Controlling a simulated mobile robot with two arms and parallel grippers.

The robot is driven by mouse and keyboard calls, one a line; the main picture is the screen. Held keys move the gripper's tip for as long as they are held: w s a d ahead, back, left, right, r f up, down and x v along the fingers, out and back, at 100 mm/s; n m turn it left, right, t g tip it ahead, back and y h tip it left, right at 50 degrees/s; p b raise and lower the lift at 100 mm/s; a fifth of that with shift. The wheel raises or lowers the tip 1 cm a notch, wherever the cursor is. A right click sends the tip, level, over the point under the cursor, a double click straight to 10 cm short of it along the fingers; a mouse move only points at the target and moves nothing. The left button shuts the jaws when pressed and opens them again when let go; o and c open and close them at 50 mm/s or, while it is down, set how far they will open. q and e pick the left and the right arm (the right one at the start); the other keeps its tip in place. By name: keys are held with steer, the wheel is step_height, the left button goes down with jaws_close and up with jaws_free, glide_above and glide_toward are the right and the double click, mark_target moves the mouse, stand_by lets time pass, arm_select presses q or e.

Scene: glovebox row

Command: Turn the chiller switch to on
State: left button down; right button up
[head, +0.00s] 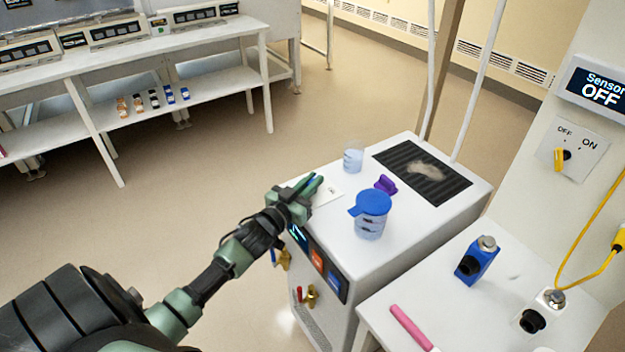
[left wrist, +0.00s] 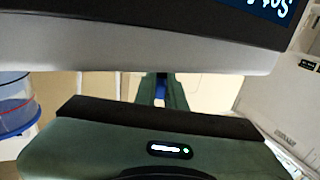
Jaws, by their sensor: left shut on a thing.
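A white cabinet (head: 420,225), perhaps the chiller, stands in the middle of the head view with coloured panels and valves on its front. My left gripper (head: 312,185) is over its near left top corner, shut on a small blue thing. The left wrist view shows that blue thing (left wrist: 161,91) between the fingers, mostly hidden. A wall plate (head: 572,148) marked OFF and ON carries a yellow switch (head: 559,158) on its OFF side. The display (head: 598,92) above reads "Sensor OFF". No label naming a chiller switch is readable. My right gripper is not in view.
On the cabinet stand a blue-lidded jug (head: 370,215), a clear beaker (head: 353,160) and a purple piece (head: 385,184). The right table (head: 470,310) holds a blue device (head: 476,261) and a pink stick (head: 411,327). The floor behind is clear.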

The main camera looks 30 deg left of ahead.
arm_select(q)
steer(key=m+h, duration=0.2)
steer(key=h, duration=0.1)
steer(key=shift+a, duration=0.15)
steer(key=shift+m+g+h+b, duration=0.6)
steer(key=shift+m+h+b, duration=0.5)
steer(key=shift+h, duration=0.6)
steer(key=c, duration=1.5)
jaws_free()
steer(key=shift+v, duration=3.85)
steer(key=shift+s+a, duration=0.1)
